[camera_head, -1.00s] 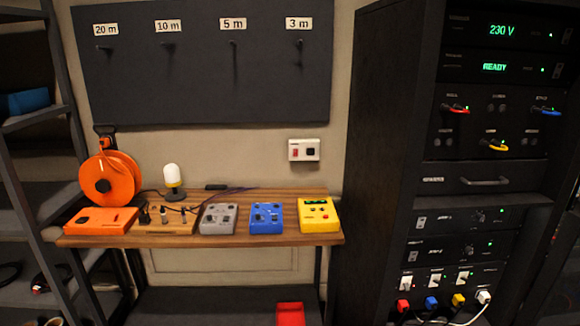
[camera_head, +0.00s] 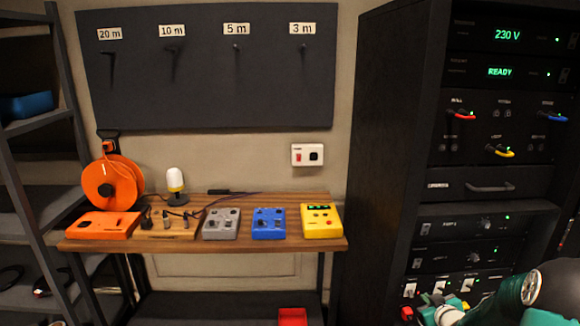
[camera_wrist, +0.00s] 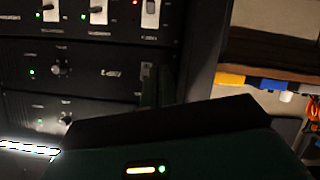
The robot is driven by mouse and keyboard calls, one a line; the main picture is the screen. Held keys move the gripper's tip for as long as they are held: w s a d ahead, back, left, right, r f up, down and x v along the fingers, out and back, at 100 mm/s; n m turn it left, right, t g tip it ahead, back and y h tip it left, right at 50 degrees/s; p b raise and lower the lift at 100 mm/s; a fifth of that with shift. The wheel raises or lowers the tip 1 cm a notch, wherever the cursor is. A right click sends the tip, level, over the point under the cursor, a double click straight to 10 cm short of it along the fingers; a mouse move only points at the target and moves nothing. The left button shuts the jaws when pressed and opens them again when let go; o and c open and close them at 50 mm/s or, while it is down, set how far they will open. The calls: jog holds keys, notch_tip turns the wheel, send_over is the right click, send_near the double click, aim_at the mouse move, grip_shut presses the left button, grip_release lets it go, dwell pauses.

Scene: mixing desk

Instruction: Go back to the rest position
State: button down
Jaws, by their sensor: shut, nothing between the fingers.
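My arm reaches in at the lower right of the head view, and my gripper (camera_head: 440,312) is low in front of the rack (camera_head: 487,235). In the wrist view the dark green gripper body fills the bottom, with the narrow fingers (camera_wrist: 155,88) together above it and nothing seen between them. The rack's front panel (camera_wrist: 85,90) lies behind them; I cannot tell the exact gap. In the head view the arm hides the rack's lower right part and most of the coloured plugs there.
A wooden desk (camera_head: 180,245) at centre left carries an orange reel (camera_head: 113,182), a lamp (camera_head: 175,182), and an orange, a grey, a blue (camera_head: 268,223) and a yellow box (camera_head: 321,221). A dark shelf (camera_head: 40,190) stands at left. The pegboard's (camera_head: 205,85) hooks look empty.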

jog(key=s+a+r+m+g+h, duration=0.1)
jog(key=s+a+r, duration=0.3)
jog(key=r, duration=0.3)
jog(key=s+a+r+g+h, duration=0.1)
jog(key=s+a+r+g, duration=0.1)
jog(key=s+a+r, duration=0.3)
jog(key=s+a+r+m+g+h, duration=0.1)
jog(key=s+a+r, duration=0.15)
jog(key=r, duration=0.55)
jog(key=s+a+r+g+y, duration=0.1)
jog(key=s+a, duration=0.3)
jog(key=s, duration=0.3)
jog(key=s+a+r+m+g+y, duration=0.1)
jog(key=s+a, duration=0.4)
jog(key=s, duration=0.3)
jog(key=s+a+r+g+y, duration=0.1)
jog(key=s+a+r, duration=0.1)
jog(key=s+a, duration=0.2)
jog(key=s, duration=0.3)
jog(key=shift+s+a+m+g, duration=0.15)
jog(key=shift+a+m+g, duration=0.15)
